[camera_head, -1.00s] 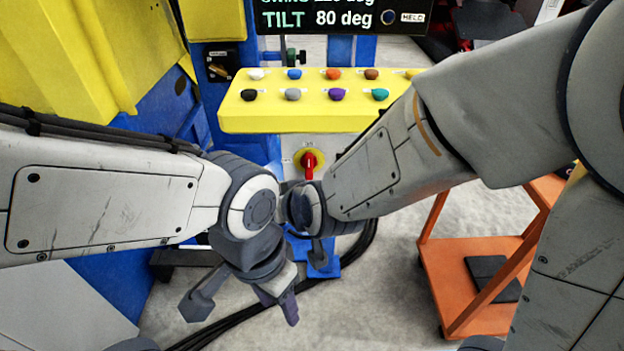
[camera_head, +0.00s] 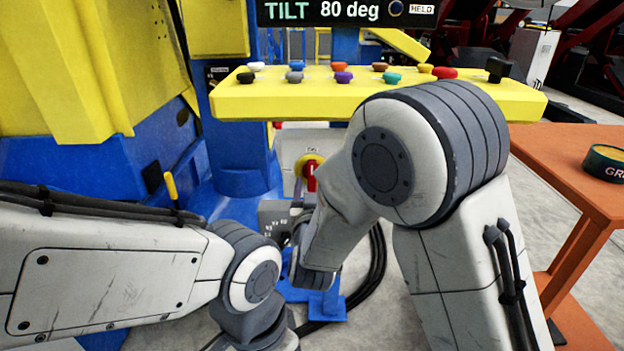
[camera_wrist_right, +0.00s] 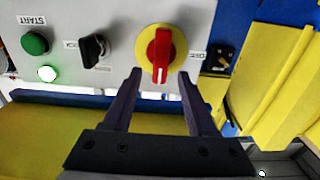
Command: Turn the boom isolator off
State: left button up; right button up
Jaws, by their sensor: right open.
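The isolator is a red handle (camera_head: 311,178) on a yellow round plate, set in a pale panel below the yellow button console. My right forearm partly covers it in the head view. In the right wrist view the red handle (camera_wrist_right: 162,52) stands upright on its yellow disc. My right gripper (camera_wrist_right: 160,76) is open, its two dark fingertips just below the disc, one to each side of the handle's line; I see no clear contact. In the head view my left arm comes in low at the left, with its gripper below the frame.
In the right wrist view a black switch (camera_wrist_right: 94,50) and a green button (camera_wrist_right: 36,43) share the panel. The yellow console (camera_head: 370,98) with several coloured knobs overhangs it. An orange table (camera_head: 575,165) bearing a tin stands right. Black cables (camera_head: 375,265) lie on the floor.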

aim_at(312, 175)
jog(key=shift+w, duration=2.15)
grip_shut()
